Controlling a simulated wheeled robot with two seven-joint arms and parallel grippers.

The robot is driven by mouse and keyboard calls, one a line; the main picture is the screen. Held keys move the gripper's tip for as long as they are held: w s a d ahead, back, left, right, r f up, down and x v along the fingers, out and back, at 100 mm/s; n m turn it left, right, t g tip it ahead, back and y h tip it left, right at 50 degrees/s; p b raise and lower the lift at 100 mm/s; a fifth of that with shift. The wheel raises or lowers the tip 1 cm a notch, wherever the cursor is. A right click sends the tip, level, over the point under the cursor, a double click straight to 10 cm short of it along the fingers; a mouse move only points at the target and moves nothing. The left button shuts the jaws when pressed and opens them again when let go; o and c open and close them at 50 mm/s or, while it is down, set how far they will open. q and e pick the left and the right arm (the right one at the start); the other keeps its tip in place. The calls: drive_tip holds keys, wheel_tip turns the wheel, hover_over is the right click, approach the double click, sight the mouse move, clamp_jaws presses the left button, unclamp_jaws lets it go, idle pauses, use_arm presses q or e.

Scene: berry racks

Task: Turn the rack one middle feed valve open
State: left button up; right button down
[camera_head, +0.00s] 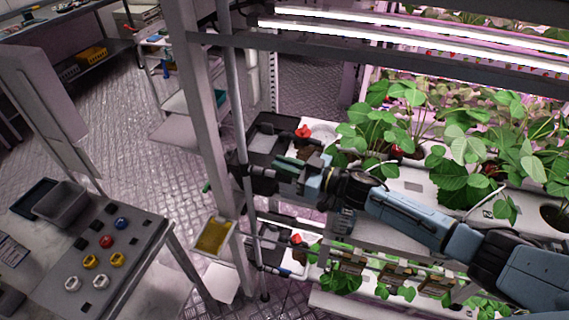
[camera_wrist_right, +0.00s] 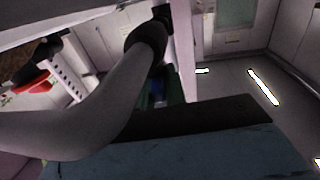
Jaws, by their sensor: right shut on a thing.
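The rack's grey vertical feed pipe (camera_head: 237,100) runs beside the front post. The middle feed valve (camera_head: 240,172) is a dark fitting on this pipe at mid-height, partly hidden by my gripper. My right gripper (camera_head: 264,180) reaches in from the right and is shut on the valve's green handle, which shows beside the fingers (camera_head: 290,163). In the right wrist view, green (camera_wrist_right: 152,92) shows behind the dark finger, and a grey curved pipe crosses the front. The handle's exact angle is hard to tell. My left gripper is not in view.
The rack post (camera_head: 197,120) stands close left of the pipe. A table (camera_head: 110,225) with coloured knobs stands at lower left.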

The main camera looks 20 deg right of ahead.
drive_tip(key=shift+f+n+g+y+b, duration=0.1)
drive_tip(key=shift+n+g+y+b, duration=0.2)
drive_tip(key=shift+n+g+y, duration=0.45)
drive_tip(key=shift+g, duration=0.35)
drive_tip(key=c, duration=1.4)
unclamp_jaws()
drive_tip(key=shift+c, duration=0.2)
wheel_tip(320, 180, up, 10)
drive_tip(key=shift+r+p, duration=0.1)
drive_tip(key=shift+p, duration=0.3)
